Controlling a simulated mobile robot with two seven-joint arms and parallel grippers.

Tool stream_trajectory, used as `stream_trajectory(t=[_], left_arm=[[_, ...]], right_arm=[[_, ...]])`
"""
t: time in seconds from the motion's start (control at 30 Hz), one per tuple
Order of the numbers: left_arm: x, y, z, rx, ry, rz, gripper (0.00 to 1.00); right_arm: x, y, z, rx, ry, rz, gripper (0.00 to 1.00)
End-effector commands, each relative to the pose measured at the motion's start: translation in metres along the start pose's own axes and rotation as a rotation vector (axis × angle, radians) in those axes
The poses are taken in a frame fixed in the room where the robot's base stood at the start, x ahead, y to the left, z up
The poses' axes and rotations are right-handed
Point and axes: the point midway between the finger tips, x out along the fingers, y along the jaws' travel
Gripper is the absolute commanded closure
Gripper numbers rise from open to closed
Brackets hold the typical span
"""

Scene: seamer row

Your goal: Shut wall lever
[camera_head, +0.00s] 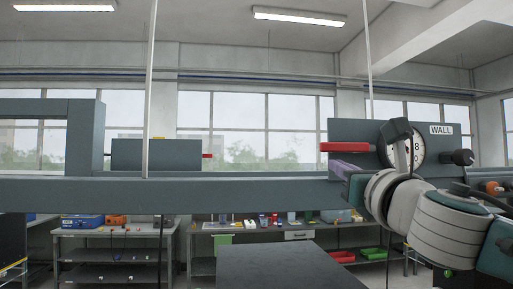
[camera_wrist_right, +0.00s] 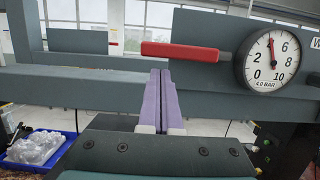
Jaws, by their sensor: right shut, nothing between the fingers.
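The wall lever has a red handle (camera_head: 345,147) that lies level and points left from the grey panel marked WALL (camera_head: 350,130). The red handle also shows in the right wrist view (camera_wrist_right: 180,51), with a dark stem at its right end. My right gripper (camera_head: 340,165) is just below the handle in the head view, its purple fingers partly hidden by my arm. In the right wrist view the purple fingers (camera_wrist_right: 160,73) are together and empty, their tips just below the handle. I cannot tell whether they touch it. My left gripper is not in view.
A round gauge (camera_wrist_right: 272,60) sits right of the lever, its needle pointing nearly straight up. A black knob (camera_head: 463,157) is further right. A long grey beam (camera_head: 220,190) runs across below. A second grey box (camera_head: 155,154) with a small red tip stands left. Workbenches stand behind.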

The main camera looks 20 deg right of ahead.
Motion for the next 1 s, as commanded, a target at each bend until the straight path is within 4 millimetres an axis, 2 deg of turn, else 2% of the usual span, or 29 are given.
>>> stream_trajectory(t=[0.1,0.57,1.0], left_arm=[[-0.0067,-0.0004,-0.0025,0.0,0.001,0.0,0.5],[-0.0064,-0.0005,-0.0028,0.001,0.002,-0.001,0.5],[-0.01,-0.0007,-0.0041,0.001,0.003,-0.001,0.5]], right_arm=[[0.0015,-0.0002,0.007,0.0,0.001,0.0,1.0],[0.0013,-0.0001,0.0069,0.006,0.001,-0.002,1.0],[0.0027,0.0018,0.0118,0.081,0.0,-0.022,1.0]])
